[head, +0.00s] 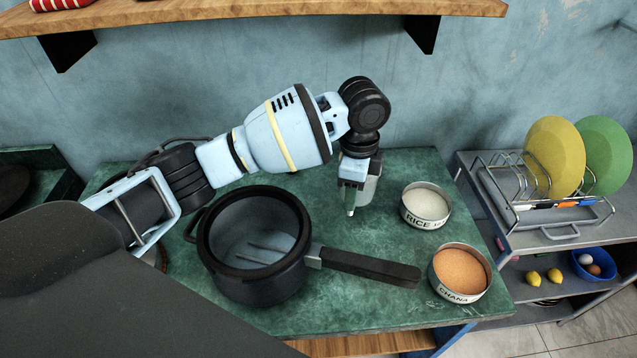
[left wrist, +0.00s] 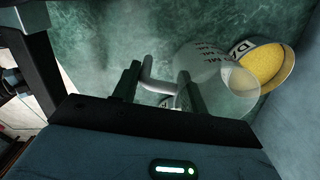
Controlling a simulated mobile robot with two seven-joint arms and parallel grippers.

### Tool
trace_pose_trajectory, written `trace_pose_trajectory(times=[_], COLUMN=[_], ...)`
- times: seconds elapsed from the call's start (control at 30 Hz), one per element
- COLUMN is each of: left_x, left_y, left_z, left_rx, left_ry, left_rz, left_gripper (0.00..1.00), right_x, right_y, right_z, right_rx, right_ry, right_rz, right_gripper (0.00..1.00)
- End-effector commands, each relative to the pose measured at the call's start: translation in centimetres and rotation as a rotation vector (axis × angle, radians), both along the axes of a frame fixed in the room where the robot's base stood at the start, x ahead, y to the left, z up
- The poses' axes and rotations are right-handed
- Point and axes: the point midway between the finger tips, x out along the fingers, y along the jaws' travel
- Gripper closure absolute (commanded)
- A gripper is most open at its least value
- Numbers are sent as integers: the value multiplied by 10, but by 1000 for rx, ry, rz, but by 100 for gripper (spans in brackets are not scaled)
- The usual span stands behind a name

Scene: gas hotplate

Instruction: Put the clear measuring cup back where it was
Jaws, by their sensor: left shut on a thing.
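The clear measuring cup (left wrist: 215,72) shows in the left wrist view as a see-through cup with dark markings and a pale handle (left wrist: 150,78). My left gripper (left wrist: 160,84) is shut on it at the handle. In the head view my left gripper (head: 350,200) points down over the back right of the green counter, and a pale part of the cup (head: 369,188) shows just behind it. The frames do not clearly show whether the cup touches the counter. My right gripper is not in view.
A black pot (head: 262,285) stands left of the gripper, its handle pointing right. A rice bowl (head: 426,204) and a chana bowl (head: 460,273) stand at the right. A yellow-filled bowl (left wrist: 265,66) is near the cup. A shelf (head: 250,14) hangs above.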

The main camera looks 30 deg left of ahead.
Motion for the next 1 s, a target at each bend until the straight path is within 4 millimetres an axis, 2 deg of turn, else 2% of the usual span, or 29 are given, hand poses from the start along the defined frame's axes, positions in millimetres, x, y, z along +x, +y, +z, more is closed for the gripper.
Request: trace_pose_trajectory(times=[0.3,0.4,1.0], left_x=[-3,-4,-25], left_y=[10,19,149], left_z=[-6,-5,-4], left_rx=[4,5,6], left_ry=[-5,-5,-6], left_rz=[-23,-20,-18], left_gripper=[92,92,92], right_x=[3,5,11], right_y=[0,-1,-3], right_z=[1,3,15], right_rx=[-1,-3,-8], right_ry=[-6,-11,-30], right_rz=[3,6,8], right_gripper=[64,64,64])
